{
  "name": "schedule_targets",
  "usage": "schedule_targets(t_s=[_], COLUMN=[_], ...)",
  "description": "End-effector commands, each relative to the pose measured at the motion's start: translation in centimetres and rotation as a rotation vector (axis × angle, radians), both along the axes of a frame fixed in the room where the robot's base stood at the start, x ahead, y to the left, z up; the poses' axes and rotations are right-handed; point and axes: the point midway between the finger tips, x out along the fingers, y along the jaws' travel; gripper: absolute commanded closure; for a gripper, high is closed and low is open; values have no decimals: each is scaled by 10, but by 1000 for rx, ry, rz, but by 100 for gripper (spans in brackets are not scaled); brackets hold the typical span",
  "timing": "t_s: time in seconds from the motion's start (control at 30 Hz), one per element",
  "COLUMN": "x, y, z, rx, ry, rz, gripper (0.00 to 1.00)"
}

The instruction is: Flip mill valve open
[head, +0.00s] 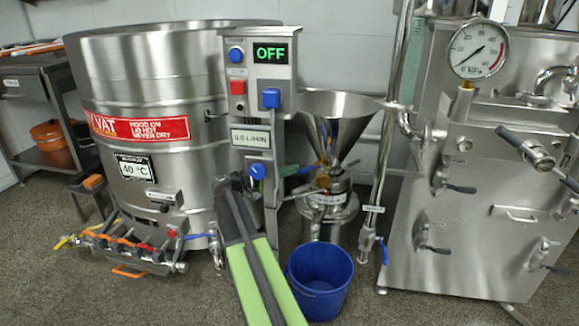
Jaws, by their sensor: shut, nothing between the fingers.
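The colloid mill, with a steel funnel hopper (335,122) on top, stands right of the control column. Below the hopper is a brass-coloured fitting (323,181) on the mill body. A blue piece and a green piece extend left from there toward the column; they are too small to tell which is the valve handle or how it stands. My green and dark grey arm (250,262) rises from the bottom edge to the foot of the column, left of the mill. I cannot make out my gripper beyond the arm's dark upper end.
The control column (262,109) has a lit OFF display (271,53). A large steel vat (160,70) stands left, with coloured valves at its base. A blue bucket (322,300) sits in front of the mill. A steel machine (470,245) with a gauge (478,50) stands right.

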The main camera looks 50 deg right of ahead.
Motion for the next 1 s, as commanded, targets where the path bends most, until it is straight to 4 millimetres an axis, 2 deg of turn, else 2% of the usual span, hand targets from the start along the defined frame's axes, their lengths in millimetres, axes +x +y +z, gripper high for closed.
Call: schedule_targets(t_s=[0.23,0.77,0.87,1.0], x=[-12,-12,-7,4], y=[4,6,16,44], z=[0,0,0,0], rx=[0,0,0,0], ry=[0,0,0,0], rz=[-1,0,3,3], gripper=[100,100,100,100])
